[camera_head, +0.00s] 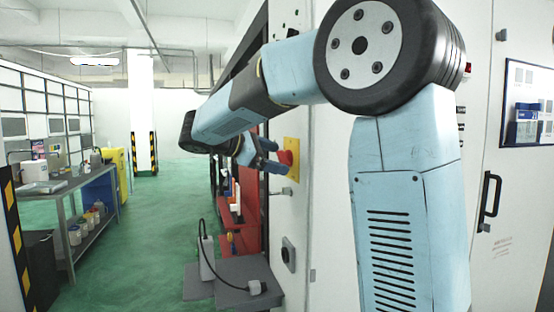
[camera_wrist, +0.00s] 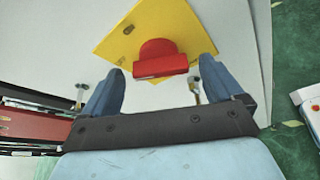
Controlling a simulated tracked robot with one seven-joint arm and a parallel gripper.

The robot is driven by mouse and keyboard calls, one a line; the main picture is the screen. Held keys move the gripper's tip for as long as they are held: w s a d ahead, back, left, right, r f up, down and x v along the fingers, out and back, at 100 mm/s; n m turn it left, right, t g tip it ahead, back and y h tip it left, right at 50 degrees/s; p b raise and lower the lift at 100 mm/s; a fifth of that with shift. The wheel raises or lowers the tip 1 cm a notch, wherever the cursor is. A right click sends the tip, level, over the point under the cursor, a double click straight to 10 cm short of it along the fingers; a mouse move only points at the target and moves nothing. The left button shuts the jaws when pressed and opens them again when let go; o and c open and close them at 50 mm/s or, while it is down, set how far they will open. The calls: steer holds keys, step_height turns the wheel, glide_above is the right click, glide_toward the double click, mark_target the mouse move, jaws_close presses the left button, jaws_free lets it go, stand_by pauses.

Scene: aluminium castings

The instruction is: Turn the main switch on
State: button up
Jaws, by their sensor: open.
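The main switch is a red knob (camera_head: 285,157) on a yellow plate (camera_head: 293,148), fixed to the side of a light grey cabinet. In the wrist view the red knob (camera_wrist: 160,58) sits on the tilted yellow plate (camera_wrist: 119,40), ahead of my gripper and between the lines of its fingers. My gripper (camera_wrist: 158,80) is open, with one blue finger on each side of the knob in that view. In the head view my gripper (camera_head: 272,157) is just left of the knob. I cannot tell whether the fingers touch it.
A black door handle (camera_head: 489,195) is on the cabinet front at right. Red shelving (camera_head: 245,215) stands behind the gripper, and a grey block with a cable (camera_head: 245,280) is below. A workbench (camera_head: 85,185) stands at far left. The green floor between is clear.

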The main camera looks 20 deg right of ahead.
steer(key=shift+w+d+f, duration=0.1)
steer(key=shift+d+f, duration=0.1)
steer(key=shift+d, duration=0.4)
steer(key=shift+c, duration=0.2)
steer(key=c, duration=1)
steer(key=shift+m, duration=0.3)
steer(key=m+t+h, duration=0.1)
steer(key=m+t, duration=0.1)
steer(key=m, duration=0.2)
steer(key=shift+f, duration=0.2)
steer(key=m+h, duration=0.1)
steer(key=m, duration=0.1)
steer(key=m+t, duration=0.1)
steer(key=m, duration=0.1)
steer(key=shift+s+f+m+t+h, duration=0.2)
steer(key=shift+m+t+h, duration=0.1)
steer(key=shift+m+h, duration=0.1)
steer(key=shift+f, duration=0.1)
